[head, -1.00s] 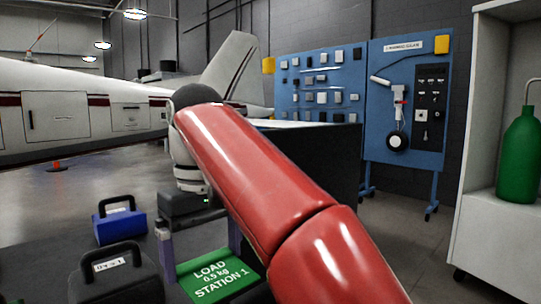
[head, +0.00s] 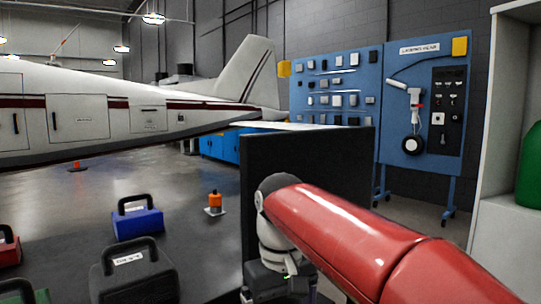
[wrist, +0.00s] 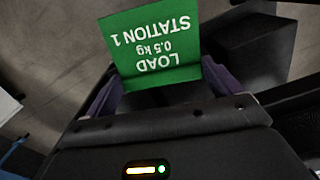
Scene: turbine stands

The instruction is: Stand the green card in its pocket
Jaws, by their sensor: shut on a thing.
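The green card (wrist: 160,40), printed "LOAD 0.5 kg STATION 1", is held in my gripper (wrist: 160,88), between its two purple fingers in the wrist view. Its lettering appears upside down there. In the head view only the body of my gripper shows at the bottom edge, in front of a dark upright panel (head: 320,150). The fingers and the card are out of that view. I cannot make out the card's pocket in either view.
A dark box-like shape (wrist: 255,45) lies right of the card in the wrist view. Left on the dark floor area stand a black case (head: 130,275), a blue case (head: 137,222) and an orange-topped object (head: 214,201). A white shelf unit (head: 500,215) stands at right.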

